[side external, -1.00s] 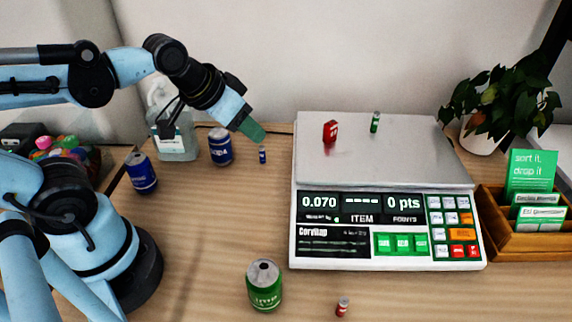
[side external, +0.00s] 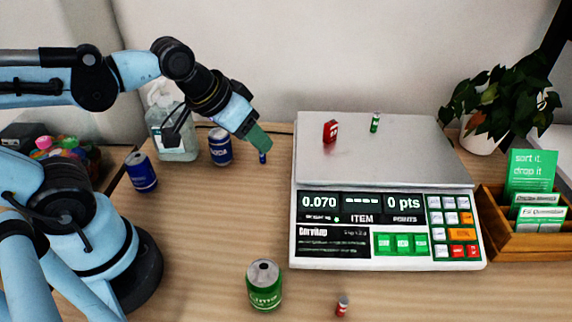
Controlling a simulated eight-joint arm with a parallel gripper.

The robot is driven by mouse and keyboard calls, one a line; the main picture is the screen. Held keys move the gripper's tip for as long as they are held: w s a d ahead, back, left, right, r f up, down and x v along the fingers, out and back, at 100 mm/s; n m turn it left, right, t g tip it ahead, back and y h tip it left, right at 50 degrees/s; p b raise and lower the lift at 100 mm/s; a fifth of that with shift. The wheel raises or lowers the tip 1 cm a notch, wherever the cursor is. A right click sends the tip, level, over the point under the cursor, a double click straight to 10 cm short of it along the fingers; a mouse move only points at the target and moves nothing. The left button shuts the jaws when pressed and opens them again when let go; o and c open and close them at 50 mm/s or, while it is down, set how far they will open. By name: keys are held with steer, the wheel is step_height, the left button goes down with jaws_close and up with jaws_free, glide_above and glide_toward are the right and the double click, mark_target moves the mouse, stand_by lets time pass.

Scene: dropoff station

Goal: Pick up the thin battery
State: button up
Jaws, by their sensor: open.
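Several small batteries are in the side view. A slim blue battery (side external: 263,158) stands on the table left of the scale. My gripper (side external: 260,142) is open, with its green fingertips just above and in front of that battery, hiding its upper part. Whether they touch it cannot be told. A slim green battery (side external: 375,122) stands on the scale plate. A small red battery (side external: 342,306) stands on the table at the front. A blocky red item (side external: 330,131), perhaps a wider battery, stands on the scale plate.
The scale (side external: 310,170) fills the middle right. Two blue cans (side external: 220,147) (side external: 141,172) and a pump bottle (side external: 175,135) stand at the left. A green can (side external: 264,286) stands at the front. A wooden card box (side external: 500,245) and a plant (side external: 500,100) are at the right.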

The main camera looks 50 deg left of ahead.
steer(key=d+n+g+h, duration=0.1)
steer(key=d+g, duration=0.3)
steer(key=d, duration=1)
steer(key=n+g+y, duration=0.2)
glide_above(344, 299)
steer(key=f, duration=0.8)
steer(key=shift+w+f, duration=0.2)
steer(key=shift+s+f, duration=0.2)
steer(key=shift+f, duration=2.35)
jaws_close()
